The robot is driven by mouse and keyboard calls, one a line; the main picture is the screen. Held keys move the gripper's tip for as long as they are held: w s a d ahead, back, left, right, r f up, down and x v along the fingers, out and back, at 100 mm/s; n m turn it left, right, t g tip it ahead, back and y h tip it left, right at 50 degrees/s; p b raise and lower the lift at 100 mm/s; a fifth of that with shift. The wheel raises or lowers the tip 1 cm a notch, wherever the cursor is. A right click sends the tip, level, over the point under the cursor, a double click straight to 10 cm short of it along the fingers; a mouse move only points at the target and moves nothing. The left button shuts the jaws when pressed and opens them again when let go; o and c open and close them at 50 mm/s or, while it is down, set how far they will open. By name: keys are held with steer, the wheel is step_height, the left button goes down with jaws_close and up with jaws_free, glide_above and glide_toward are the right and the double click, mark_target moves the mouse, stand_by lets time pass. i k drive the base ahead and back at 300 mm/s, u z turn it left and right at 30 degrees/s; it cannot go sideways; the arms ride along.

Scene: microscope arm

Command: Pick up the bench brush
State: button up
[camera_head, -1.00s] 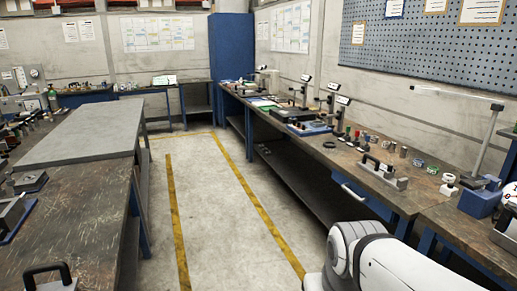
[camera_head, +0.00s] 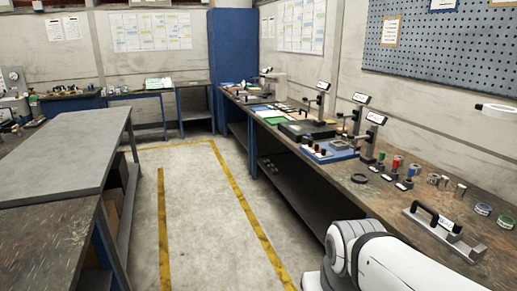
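I cannot make out a bench brush in the head view; the small items on the benches are too small to tell apart. The right-hand workbench (camera_head: 405,196) carries many small tools, among them a metal block with a black handle (camera_head: 437,222) near its front edge. My white arm shows at the lower right, in front of this bench. My gripper is outside the view.
A grey-topped table (camera_head: 70,150) stands at the left. A clear floor aisle (camera_head: 200,215) with yellow lines runs between it and the right bench. A blue cabinet (camera_head: 233,70) stands at the back. A pegboard (camera_head: 450,50) hangs on the right wall.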

mark_target(338, 131)
steer(key=u, duration=0.05)
steer(key=i, duration=2.15)
steer(key=z, duration=0.95)
